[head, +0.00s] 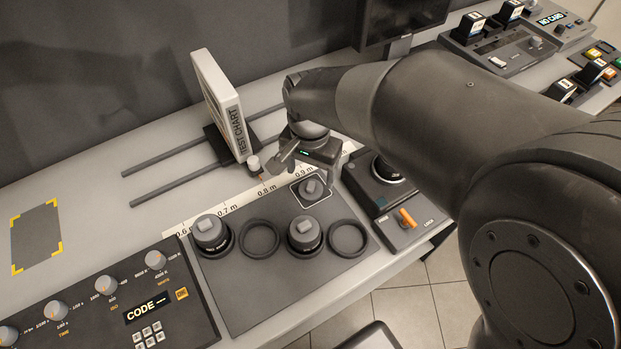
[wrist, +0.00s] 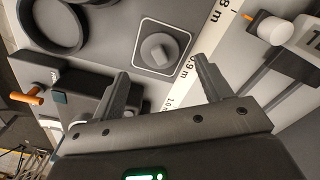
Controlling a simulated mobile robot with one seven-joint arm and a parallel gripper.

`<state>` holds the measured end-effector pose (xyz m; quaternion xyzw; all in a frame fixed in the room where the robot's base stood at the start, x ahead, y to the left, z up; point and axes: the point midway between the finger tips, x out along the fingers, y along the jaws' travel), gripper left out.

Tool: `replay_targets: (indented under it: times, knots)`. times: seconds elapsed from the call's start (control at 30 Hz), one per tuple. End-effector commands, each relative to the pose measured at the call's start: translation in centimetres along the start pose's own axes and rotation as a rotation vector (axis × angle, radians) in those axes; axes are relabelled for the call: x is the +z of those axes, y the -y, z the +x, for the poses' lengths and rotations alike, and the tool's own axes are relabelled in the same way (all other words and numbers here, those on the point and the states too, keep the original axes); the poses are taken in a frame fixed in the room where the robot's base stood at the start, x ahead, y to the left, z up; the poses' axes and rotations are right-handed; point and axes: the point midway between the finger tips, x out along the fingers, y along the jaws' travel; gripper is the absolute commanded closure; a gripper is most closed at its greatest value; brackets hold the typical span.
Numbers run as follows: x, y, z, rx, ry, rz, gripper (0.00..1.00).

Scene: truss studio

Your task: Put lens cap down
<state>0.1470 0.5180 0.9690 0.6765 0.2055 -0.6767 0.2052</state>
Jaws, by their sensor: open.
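The lens cap (head: 311,187) is a dark round disc with a raised square knob. It lies inside a white-outlined square (head: 327,199) on the dark mat. In the wrist view the cap (wrist: 160,46) shows flat within the outline, beyond my fingertips, its knob uncovered. My gripper (head: 303,168) is open and empty, just behind the cap near the printed scale. In the wrist view the two fingers of my gripper (wrist: 161,66) stand wide apart with nothing between them.
On the mat (head: 262,291) stand two capped lenses (head: 211,233) (head: 304,232) beside two empty rings (head: 260,238) (head: 348,238). A test chart (head: 219,98) stands on rails at the back left. A device with an orange lever (head: 406,218) is close on the right.

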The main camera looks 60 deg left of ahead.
Motion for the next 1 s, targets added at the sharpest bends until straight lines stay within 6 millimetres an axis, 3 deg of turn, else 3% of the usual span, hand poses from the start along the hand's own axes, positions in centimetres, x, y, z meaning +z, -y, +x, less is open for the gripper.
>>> replay_targets:
  times: [0.1,0.3,0.5,0.77,0.87,0.97,1.0]
  knots:
    - [-0.1,0.0,-2.8,-0.003,-0.003,0.002,0.29]
    - [-0.1,0.0,-6.2,-0.001,-0.002,0.001,0.29]
    - [0.0,0.0,-7.6,0.0,-0.001,0.001,0.29]
    - [-0.1,-0.3,-7.8,0.0,-0.001,0.003,0.29]
    - [-0.9,-2.0,-8.4,-0.007,-0.012,0.02,0.29]
    - [-2.4,-6.0,-9.8,-0.023,-0.037,0.057,0.29]
    - [-3.0,-8.2,-10.6,-0.029,-0.05,0.076,0.29]
